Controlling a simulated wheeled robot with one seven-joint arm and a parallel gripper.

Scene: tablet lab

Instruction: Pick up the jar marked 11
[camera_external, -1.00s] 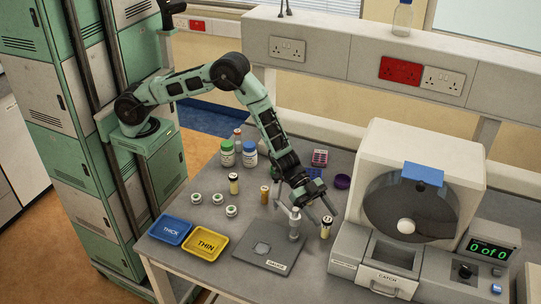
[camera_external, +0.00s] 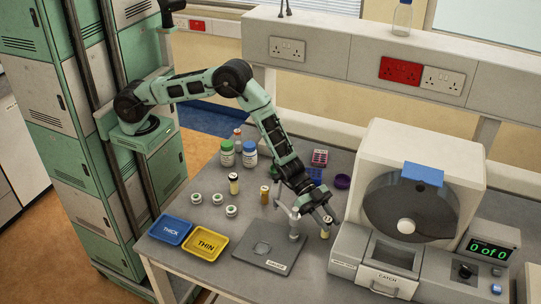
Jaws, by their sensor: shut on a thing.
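My gripper (camera_external: 325,218) reaches down from the upper left and is shut on the upper part of this jar. The fingers partly hide its cap. Its number is too small to read.
The gauge plate (camera_external: 250,254) with its upright post (camera_external: 294,225) is close left of my gripper. The white machine (camera_external: 410,150) stands at right. Blue (camera_external: 171,230) and yellow (camera_external: 205,243) trays, several low white jars (camera_external: 218,198) and bottles (camera_external: 227,153) are at left.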

